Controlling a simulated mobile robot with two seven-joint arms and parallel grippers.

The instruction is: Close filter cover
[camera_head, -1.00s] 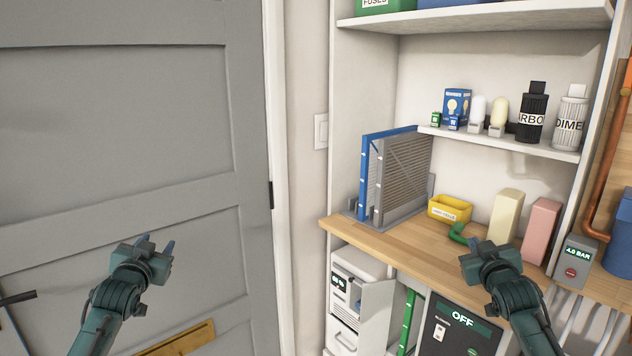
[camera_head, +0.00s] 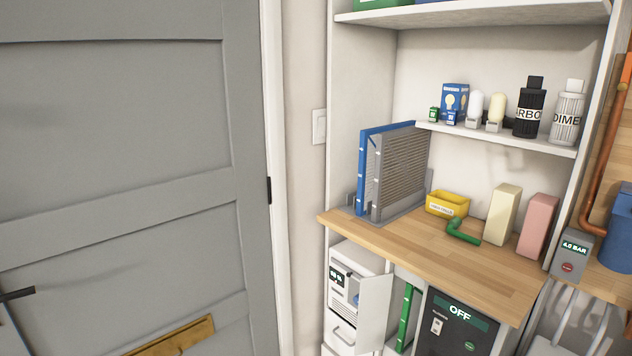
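Below the wooden counter, a white panel (camera_head: 375,311) stands swung out toward me. It looks like the filter cover, standing open. To its right is an open compartment where an upright green-edged filter (camera_head: 406,318) shows. To its left is a white unit (camera_head: 344,262) with a small dark display, partly overlapped by the panel. I cannot tell exactly where the panel is hinged. Neither of my grippers is in the picture now.
The wooden counter (camera_head: 480,268) holds a blue and grey filter rack (camera_head: 400,170), a yellow bin (camera_head: 447,204), a green elbow pipe (camera_head: 463,233) and two blocks. A dark panel reading OFF (camera_head: 457,322) is right of the compartment. A grey door (camera_head: 120,130) fills the left.

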